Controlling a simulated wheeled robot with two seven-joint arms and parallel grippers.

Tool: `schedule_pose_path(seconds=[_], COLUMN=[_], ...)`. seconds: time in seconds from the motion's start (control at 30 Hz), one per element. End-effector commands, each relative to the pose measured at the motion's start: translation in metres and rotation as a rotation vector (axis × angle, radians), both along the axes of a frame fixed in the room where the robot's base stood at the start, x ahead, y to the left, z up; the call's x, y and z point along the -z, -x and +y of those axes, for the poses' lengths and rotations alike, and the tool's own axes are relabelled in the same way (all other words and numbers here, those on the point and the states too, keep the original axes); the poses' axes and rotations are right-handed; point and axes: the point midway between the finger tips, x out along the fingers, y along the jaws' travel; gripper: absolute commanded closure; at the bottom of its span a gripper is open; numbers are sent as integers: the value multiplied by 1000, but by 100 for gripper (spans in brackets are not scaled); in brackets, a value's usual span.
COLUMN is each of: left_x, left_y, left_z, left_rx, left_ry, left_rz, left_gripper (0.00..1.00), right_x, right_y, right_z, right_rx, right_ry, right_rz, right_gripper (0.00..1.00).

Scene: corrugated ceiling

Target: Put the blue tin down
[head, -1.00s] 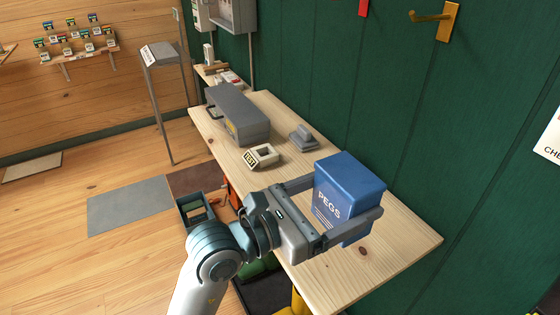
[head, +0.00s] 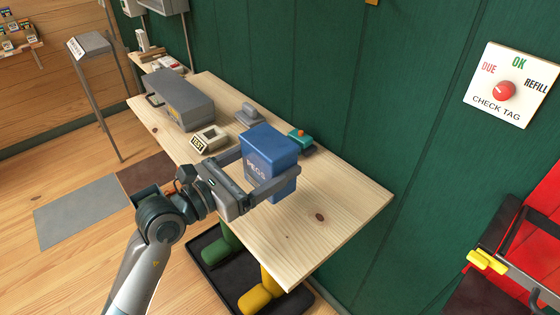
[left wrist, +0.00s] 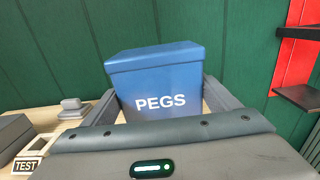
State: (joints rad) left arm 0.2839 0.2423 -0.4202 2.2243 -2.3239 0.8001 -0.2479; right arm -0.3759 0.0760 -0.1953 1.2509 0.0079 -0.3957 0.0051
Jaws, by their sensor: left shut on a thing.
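The blue tin (head: 270,150), lettered PEGS, is upright between the fingers of my left gripper (head: 260,176), which is shut on it. In the head view the tin is over the middle of the wooden table (head: 335,215); I cannot tell whether its base touches the top. The left wrist view shows the tin (left wrist: 158,80) straight ahead between both fingers, its lower part hidden by the gripper body. My right gripper is not in view.
The table's near right part is clear. A green wall (head: 340,90) runs behind.

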Motion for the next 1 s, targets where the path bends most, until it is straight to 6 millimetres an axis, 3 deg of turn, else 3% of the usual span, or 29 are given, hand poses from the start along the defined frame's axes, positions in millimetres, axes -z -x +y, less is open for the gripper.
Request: schedule_pose_path(seconds=[0.3,0.77,1.0], left_x=[17,20,43], left_y=[-30,-32,-32], left_z=[18,19,19], left_rx=[0,-1,0], left_ry=[4,4,3], left_rz=[-7,-6,-2], left_gripper=[79,79,79], right_x=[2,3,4], right_y=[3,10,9], right_z=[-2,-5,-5], right_rx=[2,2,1], right_ry=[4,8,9], right_rz=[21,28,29], right_gripper=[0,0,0])
